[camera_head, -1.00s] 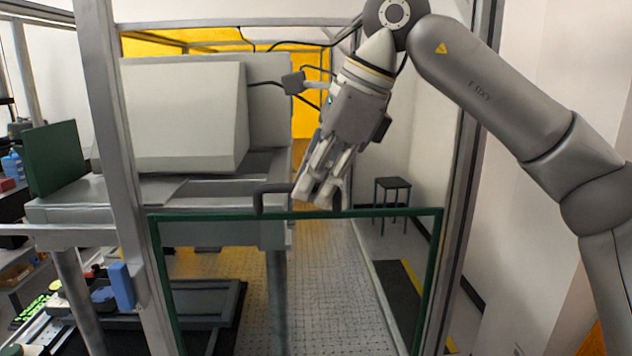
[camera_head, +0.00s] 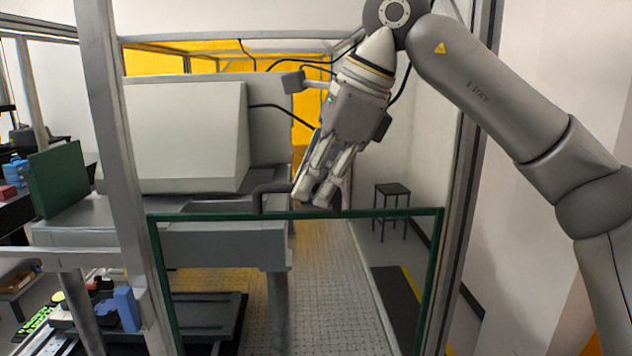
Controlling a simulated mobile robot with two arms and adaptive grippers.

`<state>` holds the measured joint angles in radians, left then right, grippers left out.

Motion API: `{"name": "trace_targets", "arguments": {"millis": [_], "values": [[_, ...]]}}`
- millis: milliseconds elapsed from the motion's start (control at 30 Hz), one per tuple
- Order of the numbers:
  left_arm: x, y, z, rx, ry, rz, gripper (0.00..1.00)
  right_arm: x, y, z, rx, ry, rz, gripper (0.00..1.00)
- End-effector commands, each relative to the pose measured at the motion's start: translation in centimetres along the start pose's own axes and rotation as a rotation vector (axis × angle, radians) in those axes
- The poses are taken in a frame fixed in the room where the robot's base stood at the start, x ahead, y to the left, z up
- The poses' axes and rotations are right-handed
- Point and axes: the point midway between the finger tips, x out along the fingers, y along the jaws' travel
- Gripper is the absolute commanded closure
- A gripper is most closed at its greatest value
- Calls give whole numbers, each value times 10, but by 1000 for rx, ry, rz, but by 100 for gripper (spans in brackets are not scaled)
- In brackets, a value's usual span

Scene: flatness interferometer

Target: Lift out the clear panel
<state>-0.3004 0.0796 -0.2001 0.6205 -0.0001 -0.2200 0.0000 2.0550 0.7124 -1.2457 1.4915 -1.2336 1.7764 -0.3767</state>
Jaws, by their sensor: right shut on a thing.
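The clear panel (camera_head: 300,213) has a dark green frame and see-through middle, and stands upright in front of me. A dark handle (camera_head: 262,197) rises from its top edge. My right gripper (camera_head: 315,198) points down at the top edge and is shut on the handle's right part, which its fingers partly hide. The panel's lower edge is out of the picture. My left gripper is not in view.
Metal posts stand left (camera_head: 115,150) and right (camera_head: 462,180) of the panel. Behind it is a bench (camera_head: 215,245) with a large pale housing (camera_head: 185,135). A dark green plate (camera_head: 57,182) stands at left. A small stool (camera_head: 391,195) is farther back.

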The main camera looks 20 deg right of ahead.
Motion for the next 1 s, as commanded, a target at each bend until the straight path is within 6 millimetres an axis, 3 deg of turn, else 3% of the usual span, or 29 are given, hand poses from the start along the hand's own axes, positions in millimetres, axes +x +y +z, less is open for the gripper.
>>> {"name": "trace_targets", "arguments": {"millis": [1000], "values": [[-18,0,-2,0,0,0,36,-42,-9,18,-1,-6,-5,100]]}}
